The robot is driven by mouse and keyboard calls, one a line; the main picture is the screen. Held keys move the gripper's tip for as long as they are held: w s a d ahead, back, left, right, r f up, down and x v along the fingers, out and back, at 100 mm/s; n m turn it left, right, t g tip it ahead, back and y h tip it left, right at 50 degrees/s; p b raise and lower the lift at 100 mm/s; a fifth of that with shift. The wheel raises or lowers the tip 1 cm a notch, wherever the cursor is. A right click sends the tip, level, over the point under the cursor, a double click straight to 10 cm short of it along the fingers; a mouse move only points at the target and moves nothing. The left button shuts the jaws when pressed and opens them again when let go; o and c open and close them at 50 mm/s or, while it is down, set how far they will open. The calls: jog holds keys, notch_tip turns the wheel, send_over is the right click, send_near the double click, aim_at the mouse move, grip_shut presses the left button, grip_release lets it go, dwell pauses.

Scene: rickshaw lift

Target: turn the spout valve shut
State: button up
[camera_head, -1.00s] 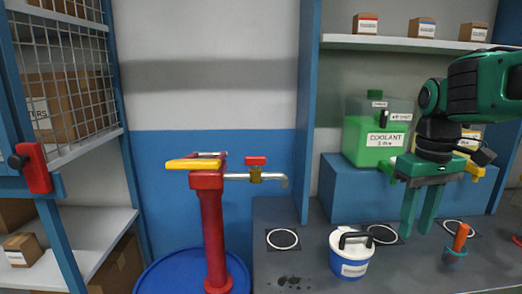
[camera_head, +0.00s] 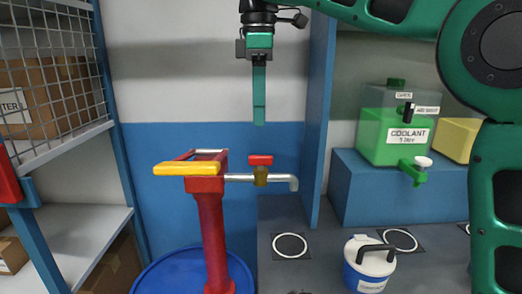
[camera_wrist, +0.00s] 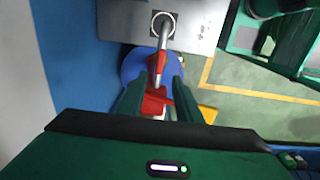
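The spout valve has a small red handle (camera_head: 260,160) on a brass body (camera_head: 261,177), set in a silver spout (camera_head: 283,179). The handle looks lined up with the spout pipe in the head view. The spout comes off a red pump (camera_head: 212,235) with a yellow lever (camera_head: 187,168). My gripper (camera_head: 259,120) points straight down above the valve, apart from it. The head view shows its fingers edge-on. In the wrist view my gripper (camera_wrist: 158,82) is open and empty, with the spout (camera_wrist: 164,38) and red parts of valve and pump showing between and beyond the fingers.
The pump stands on a blue drum (camera_head: 165,272). A green coolant container (camera_head: 394,136) stands on a blue block behind. A wire-fronted shelf (camera_head: 60,110) is at left.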

aim_at(261, 155)
jog(key=f, duration=0.9)
jog(key=shift+d+f, duration=0.25)
jog(key=shift+f, duration=0.1)
grip_shut()
